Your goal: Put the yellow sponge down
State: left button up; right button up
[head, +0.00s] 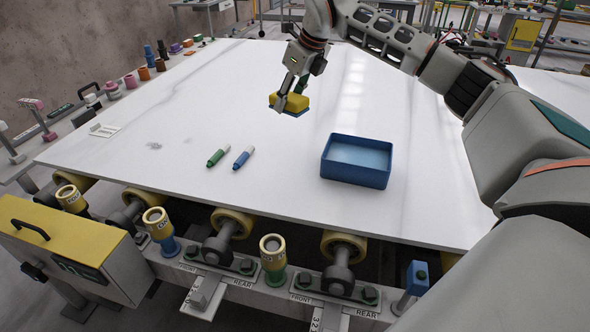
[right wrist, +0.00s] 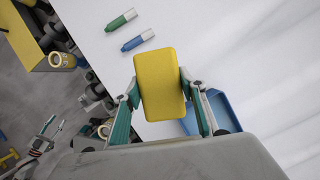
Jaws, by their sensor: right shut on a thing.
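The yellow sponge (head: 289,101) is a rounded block, with a blue layer along its lower edge in the head view. My right gripper (head: 292,95) is shut on it, above or at the white stone slab (head: 230,130); the gap below the sponge cannot be judged. In the right wrist view, the sponge (right wrist: 160,80) sits upright between the two fingers of my right gripper (right wrist: 162,100).
An open blue tray (head: 356,161) stands on the slab, right of the sponge. A green marker (head: 217,157) and a blue marker (head: 243,157) lie to the left front. Rollers line the slab's front edge. The slab's left part is mostly clear.

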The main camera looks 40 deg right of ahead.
jog(key=shift+s+f, duration=0.1)
jog(key=shift+f, duration=0.1)
jog(key=b, duration=0.2)
send_over(287, 165)
jog(key=s, duration=0.1)
jog(key=f, duration=1.5)
jog(key=shift+s+d+f, duration=0.1)
jog(key=shift+d+f, duration=0.1)
jog(key=shift+d, duration=0.05)
notch_tip(287, 165, down, 4)
jog(key=shift+f+b, duration=0.2)
jog(key=shift+b, duration=0.1)
jog(key=shift+r, duration=0.1)
jog(key=shift+f, duration=0.25)
jog(key=o, duration=1.2)
jog(key=shift+o, duration=0.2)
jog(key=shift+r, duration=0.1)
